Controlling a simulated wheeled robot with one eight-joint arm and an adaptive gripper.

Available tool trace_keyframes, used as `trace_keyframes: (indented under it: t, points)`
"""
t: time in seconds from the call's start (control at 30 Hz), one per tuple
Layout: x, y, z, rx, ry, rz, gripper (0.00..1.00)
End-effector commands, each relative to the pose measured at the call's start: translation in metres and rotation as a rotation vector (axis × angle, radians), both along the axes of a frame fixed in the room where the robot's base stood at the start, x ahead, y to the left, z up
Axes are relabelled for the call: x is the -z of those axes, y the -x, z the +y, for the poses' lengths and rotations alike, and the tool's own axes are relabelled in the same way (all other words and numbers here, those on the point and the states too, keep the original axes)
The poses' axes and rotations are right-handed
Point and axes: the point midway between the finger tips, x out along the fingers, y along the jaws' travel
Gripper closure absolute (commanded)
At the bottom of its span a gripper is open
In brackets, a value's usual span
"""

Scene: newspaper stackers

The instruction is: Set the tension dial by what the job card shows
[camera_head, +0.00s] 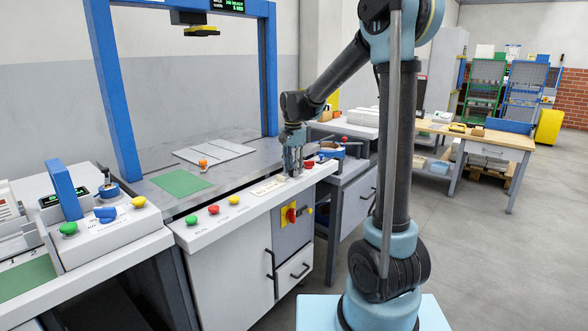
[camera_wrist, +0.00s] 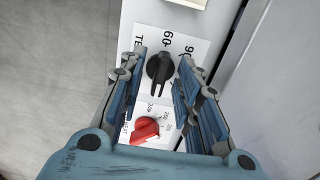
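A black dial knob (camera_wrist: 160,68) sits on a white label plate with the figures 60 and 90 and lettering that starts "TE". The rest of the lettering is hidden. My gripper (camera_wrist: 162,58) is open, with one finger on each side of the knob and gaps showing between. In the head view my gripper (camera_head: 292,166) points down at the right end of the white control panel, and the black knob is hidden.
A red dial (camera_wrist: 145,129) with its own scale lies close to the black knob, near the fingers. Green (camera_head: 191,219), red (camera_head: 213,209) and yellow (camera_head: 234,200) buttons line the panel. A blue frame (camera_head: 112,90) stands over the steel table. Open floor lies right.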

Motion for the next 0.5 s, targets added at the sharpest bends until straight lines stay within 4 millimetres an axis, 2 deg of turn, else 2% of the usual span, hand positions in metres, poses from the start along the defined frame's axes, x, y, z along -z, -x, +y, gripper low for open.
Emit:
trace_keyframes:
  t: [0.13, 0.27, 0.5]
  points:
    - [-0.0002, -0.0001, 0.0000, 0.000, 0.000, 0.000, 0.69]
    - [-0.0003, -0.0001, 0.0000, 0.000, 0.000, 0.000, 0.99]
    - [-0.0004, 0.0000, -0.0023, 0.000, 0.001, 0.001, 1.00]
